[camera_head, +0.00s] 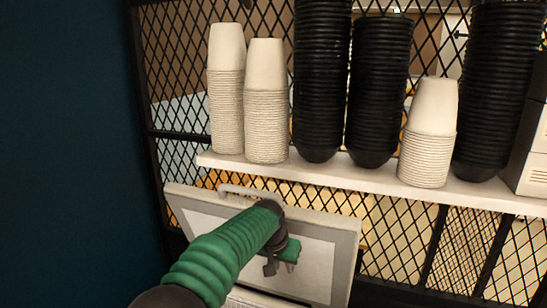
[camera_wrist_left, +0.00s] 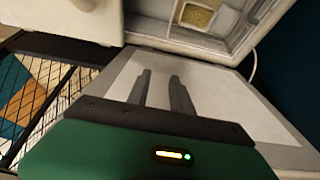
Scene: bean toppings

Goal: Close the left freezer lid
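The left freezer lid (camera_head: 331,262) is a pale panel with a grey frame. It stands raised and tilted in front of the mesh, below the shelf, with a white handle (camera_head: 240,190) along its top edge. My left gripper (camera_head: 283,264) is in front of the lid's inner face and hides part of it. In the left wrist view, the two fingers of the gripper (camera_wrist_left: 162,76) are apart with nothing between them, over the lid's pale panel (camera_wrist_left: 225,105). I cannot tell whether they touch it. My right gripper is in neither view.
A white shelf (camera_head: 330,174) above the lid carries stacks of white cups (camera_head: 265,110) and black bowls (camera_head: 318,85). Black mesh (camera_head: 400,235) stands behind. A dark blue wall (camera_head: 65,130) is at left. In the wrist view, an open freezer compartment (camera_wrist_left: 235,35) shows at the top.

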